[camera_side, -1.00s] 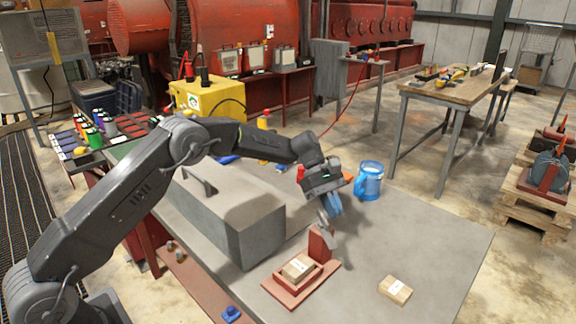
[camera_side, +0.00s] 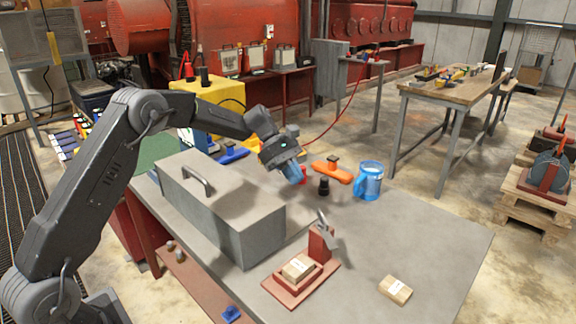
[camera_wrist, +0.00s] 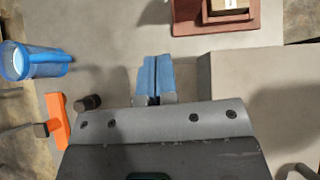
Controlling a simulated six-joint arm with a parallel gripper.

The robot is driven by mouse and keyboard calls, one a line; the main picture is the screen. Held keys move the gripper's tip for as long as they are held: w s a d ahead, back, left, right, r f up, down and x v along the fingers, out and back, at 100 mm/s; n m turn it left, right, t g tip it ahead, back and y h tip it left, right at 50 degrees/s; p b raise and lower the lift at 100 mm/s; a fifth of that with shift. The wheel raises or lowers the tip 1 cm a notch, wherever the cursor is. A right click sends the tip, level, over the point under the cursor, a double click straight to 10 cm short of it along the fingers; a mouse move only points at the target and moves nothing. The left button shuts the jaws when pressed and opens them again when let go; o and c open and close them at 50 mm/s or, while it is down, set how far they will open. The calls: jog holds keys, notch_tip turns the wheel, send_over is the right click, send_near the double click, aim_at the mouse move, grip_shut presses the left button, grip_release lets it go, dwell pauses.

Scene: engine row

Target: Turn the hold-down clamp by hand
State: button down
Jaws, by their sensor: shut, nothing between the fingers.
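The hold-down clamp is a red base (camera_side: 290,290) with a red upright post (camera_side: 319,243) and a grey metal lever (camera_side: 327,226) standing steeply at its top. A labelled wooden block (camera_side: 299,267) sits in the base's red frame.
A grey box with a handle (camera_side: 245,232) stands left of the clamp. A second wooden block (camera_side: 395,290) lies to its right. A blue mug (camera_side: 369,182), an orange-handled tool (camera_side: 331,171) and a black knob (camera_side: 323,186) are behind. The right of the grey table (camera_side: 440,240) is clear.

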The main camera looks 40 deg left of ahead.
jog(key=c, duration=1.8)
grip_release()
jog(key=v, duration=0.2)
jog(key=shift+a+r, duration=0.2)
jog(key=shift+a, duration=0.05)
jog(key=shift+o, duration=0.6)
jog(key=shift+d+r, duration=0.25)
jog(key=shift+d, duration=0.05)
jog(key=o, duration=0.4)
jog(key=d+r+m+y, duration=0.1)
jog(key=d, duration=0.1)
jog(key=s+d+r+m+g+y, duration=0.1)
jog(key=d+y, duration=0.1)
jog(key=d, duration=0.1)
jog(key=s+d+r+m+y, duration=0.1)
jog(key=d+m, duration=0.1)
jog(key=d, duration=0.1)
jog(key=shift+d+r+g+y, duration=0.25)
jog(key=shift+r+g+y, duration=0.05)
jog(key=shift+r, duration=0.05)
jog(key=m+t+y, duration=0.1)
jog(key=m+y, duration=0.2)
jog(key=y, duration=0.1)
send_near(323, 216)
notch_tip(323, 216, down, 9)
jog(key=shift+s+d+f, duration=0.1)
jog(key=shift+d+f, duration=0.05)
jog(key=shift+f, duration=0.05)
grip_shut()
